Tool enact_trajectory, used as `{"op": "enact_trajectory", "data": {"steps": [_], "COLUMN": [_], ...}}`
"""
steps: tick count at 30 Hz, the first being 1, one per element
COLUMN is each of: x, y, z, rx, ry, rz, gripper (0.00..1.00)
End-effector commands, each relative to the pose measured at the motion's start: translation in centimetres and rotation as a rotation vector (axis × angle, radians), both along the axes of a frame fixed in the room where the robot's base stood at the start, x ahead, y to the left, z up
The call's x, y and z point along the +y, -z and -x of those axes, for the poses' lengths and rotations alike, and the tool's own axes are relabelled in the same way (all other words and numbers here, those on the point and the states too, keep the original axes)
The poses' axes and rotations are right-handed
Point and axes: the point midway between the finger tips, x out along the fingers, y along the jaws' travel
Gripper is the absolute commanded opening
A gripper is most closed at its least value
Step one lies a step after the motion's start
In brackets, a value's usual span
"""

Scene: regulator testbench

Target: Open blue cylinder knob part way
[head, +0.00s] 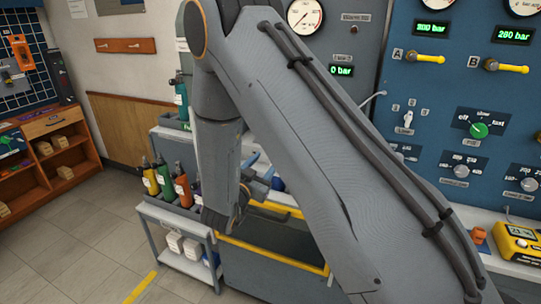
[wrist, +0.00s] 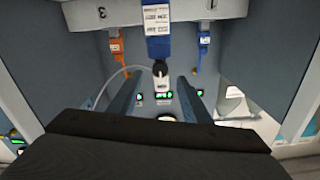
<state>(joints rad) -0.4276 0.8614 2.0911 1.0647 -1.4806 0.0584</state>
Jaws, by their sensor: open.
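In the wrist view, a blue cylinder (wrist: 158,38) with a white printed label is at top centre. A black part (wrist: 160,68), possibly its knob, shows at its lower end, with a pale piece below it. My gripper (wrist: 160,80) is open; its two blue fingers stand left and right of the line of the cylinder, with a gap between them. I see no contact, and the depth is hard to judge. In the head view, my gripper (head: 259,172) is near the grey bench, partly hidden by my arm. The blue cylinder is not clear there.
An orange cylinder (wrist: 116,48) and a smaller blue item (wrist: 204,40) flank the blue cylinder. A thin hose (wrist: 108,84) curves at left. In the head view, a cart (head: 176,222) holds several coloured bottles; gauge panels stand right; floor (head: 75,250) is free at left.

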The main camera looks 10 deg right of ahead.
Motion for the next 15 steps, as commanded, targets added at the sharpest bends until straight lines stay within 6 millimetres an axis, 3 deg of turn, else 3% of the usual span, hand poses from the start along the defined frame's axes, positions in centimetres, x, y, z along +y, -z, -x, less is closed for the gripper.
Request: {"op": "enact_trajectory", "data": {"steps": [7, 15], "x": [-2.2, -2.9], "y": [-0.1, 0.0], "z": [-2.9, -4.1], "rx": [0.000, 0.002], "ry": [0.001, -0.002], "rz": [-0.002, -0.002], "gripper": [0.44, 0.44]}}
